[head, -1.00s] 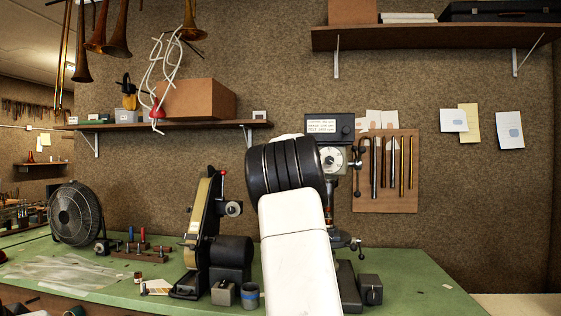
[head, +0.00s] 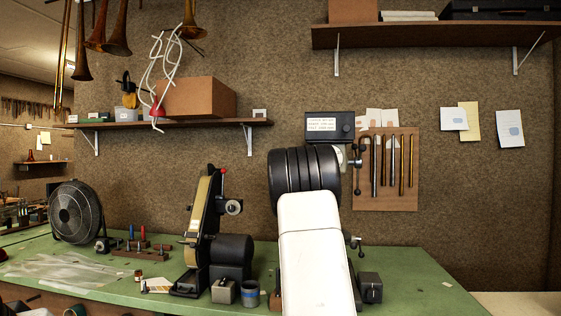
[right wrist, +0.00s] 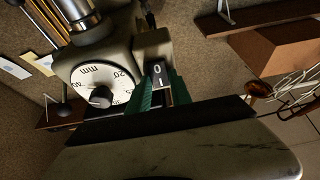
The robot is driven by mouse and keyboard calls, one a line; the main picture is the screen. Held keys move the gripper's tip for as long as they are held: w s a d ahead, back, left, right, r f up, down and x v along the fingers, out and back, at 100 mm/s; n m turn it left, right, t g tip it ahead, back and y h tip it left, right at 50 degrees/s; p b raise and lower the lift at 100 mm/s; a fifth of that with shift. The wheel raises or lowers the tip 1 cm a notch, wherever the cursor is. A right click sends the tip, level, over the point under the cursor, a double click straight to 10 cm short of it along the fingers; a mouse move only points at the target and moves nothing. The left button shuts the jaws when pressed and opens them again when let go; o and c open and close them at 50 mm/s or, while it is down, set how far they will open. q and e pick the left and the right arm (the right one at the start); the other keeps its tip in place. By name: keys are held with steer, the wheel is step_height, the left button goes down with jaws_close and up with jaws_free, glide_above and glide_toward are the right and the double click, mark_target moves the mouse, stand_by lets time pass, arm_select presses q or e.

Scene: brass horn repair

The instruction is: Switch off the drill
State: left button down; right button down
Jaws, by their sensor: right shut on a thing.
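The drill stands on the green bench behind my right arm in the head view, which hides most of it; only parts such as a handle (head: 356,242) and a base block (head: 370,287) show at its right. In the right wrist view, the drill's head (right wrist: 122,55) has a white dial (right wrist: 95,82) marked in mm and a small switch (right wrist: 157,76) marked 0 and I. My right gripper (right wrist: 162,90) has its green fingertips on either side of the switch and is shut on it. Whether the switch is on or off, I cannot tell. My left gripper is not in view.
A belt sander (head: 207,225), small pots (head: 250,294) and a fan (head: 75,212) stand left of the drill on the bench (head: 420,275). A tool board (head: 402,200) hangs behind it. Shelves (head: 170,125) are above. The bench's right end is mostly clear.

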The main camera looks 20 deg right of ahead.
stand_by(0.3)
steer(key=c, duration=1.2)
jaws_free()
steer(key=shift+o, duration=0.2)
steer(key=v, duration=0.7)
steer(key=shift+s+f, duration=0.3)
steer(key=shift+s, duration=0.05)
steer(key=shift+a, duration=0.15)
